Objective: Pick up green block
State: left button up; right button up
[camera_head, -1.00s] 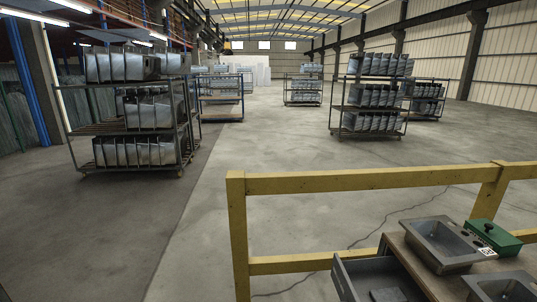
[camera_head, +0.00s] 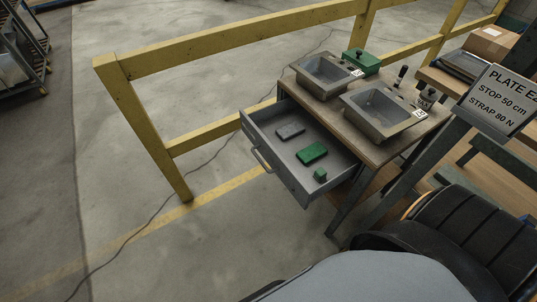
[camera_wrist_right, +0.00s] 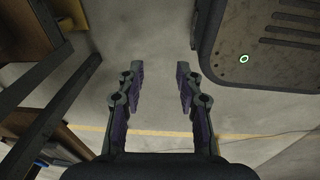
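In the head view an open drawer (camera_head: 262,155) sticks out from the workbench. Inside it lie a small green block (camera_head: 320,175) near the front right corner, a larger flat green piece (camera_head: 312,153) and a grey flat piece (camera_head: 290,131). A green box (camera_head: 361,61) with a knob stands on the bench behind the sinks. My right gripper (camera_wrist_right: 157,75) shows in the right wrist view, its two fingers apart with nothing between them, above bare floor. My left gripper is not in view.
Two metal sinks (camera_head: 328,74) (camera_head: 382,109) sit on the bench top (camera_head: 385,152). A yellow railing (camera_head: 240,40) runs behind the bench. A sign (camera_head: 497,98) and a cardboard box (camera_head: 490,42) stand at the right. The floor left of the drawer is free.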

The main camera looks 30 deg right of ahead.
aim_at(320, 173)
jog(key=k+l+z, duration=0.1)
jog(key=z, duration=1.25)
jog(key=i+l, duration=0.05)
jog(key=l, duration=0.05)
